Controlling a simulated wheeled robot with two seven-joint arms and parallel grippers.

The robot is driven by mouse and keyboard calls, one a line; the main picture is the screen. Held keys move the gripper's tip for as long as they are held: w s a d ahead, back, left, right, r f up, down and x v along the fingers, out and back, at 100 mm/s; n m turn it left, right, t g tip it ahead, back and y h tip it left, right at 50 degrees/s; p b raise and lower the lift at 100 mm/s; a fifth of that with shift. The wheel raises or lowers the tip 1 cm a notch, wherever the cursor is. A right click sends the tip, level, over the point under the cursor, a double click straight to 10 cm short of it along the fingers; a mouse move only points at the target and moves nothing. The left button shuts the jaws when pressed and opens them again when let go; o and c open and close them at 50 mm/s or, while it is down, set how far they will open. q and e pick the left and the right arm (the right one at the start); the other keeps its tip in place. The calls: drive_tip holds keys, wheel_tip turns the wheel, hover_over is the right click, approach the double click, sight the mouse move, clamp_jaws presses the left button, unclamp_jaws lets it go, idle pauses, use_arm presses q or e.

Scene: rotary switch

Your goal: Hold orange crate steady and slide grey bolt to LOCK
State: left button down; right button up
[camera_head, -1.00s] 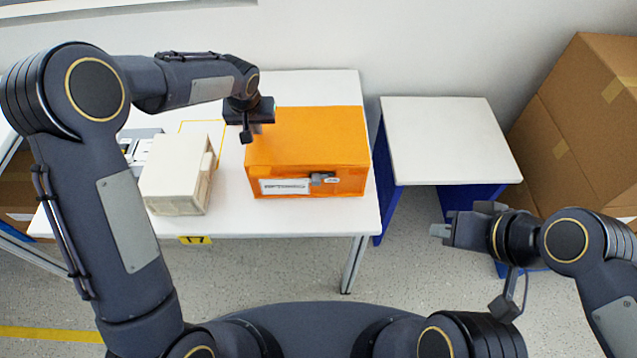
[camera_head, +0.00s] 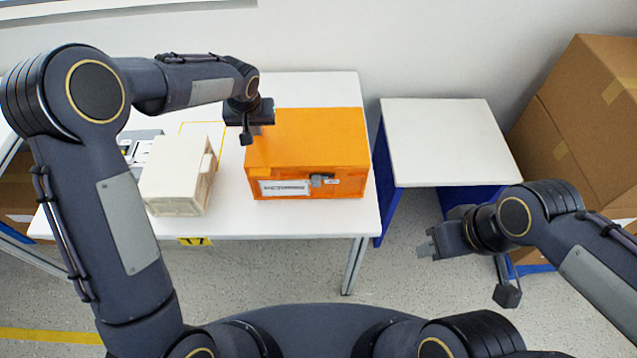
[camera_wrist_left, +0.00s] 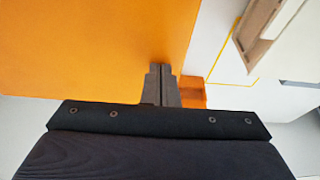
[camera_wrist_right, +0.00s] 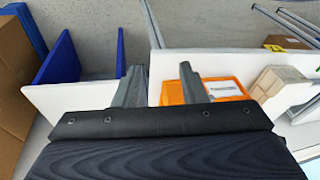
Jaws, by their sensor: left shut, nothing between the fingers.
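The orange crate (camera_head: 306,134) sits on the white table, its front face toward me. The grey bolt (camera_head: 321,180) is on that front face, just right of a white label (camera_head: 284,187); lettering is too small to read. My left gripper (camera_head: 261,131) is shut and empty, fingers pointing down at the crate's upper left edge; the left wrist view shows its closed fingertips (camera_wrist_left: 161,69) against or just over the orange surface. Contact is unclear. My right gripper (camera_head: 430,246) is open and empty, right of the crate and nearer me. The right wrist view shows its separated fingers (camera_wrist_right: 161,72).
A cream box (camera_head: 177,178) stands left of the crate on the white table (camera_head: 290,222). A lower white-topped stand (camera_head: 440,140) with blue sides is to the right. Brown cartons (camera_head: 585,115) are at far right. The floor before the crate is clear.

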wheel_tip(320, 180, down, 5)
drive_tip(key=w+d+n+g+h, duration=0.2)
drive_tip(key=n+h, duration=0.4)
drive_tip(key=n, duration=0.1)
drive_tip(key=n+t+y, duration=0.4)
drive_tip(key=n+t, duration=1.1)
drive_tip(key=n, duration=1.2)
approach(316, 186)
drive_tip(key=shift+x, duration=3.85)
clamp_jaws()
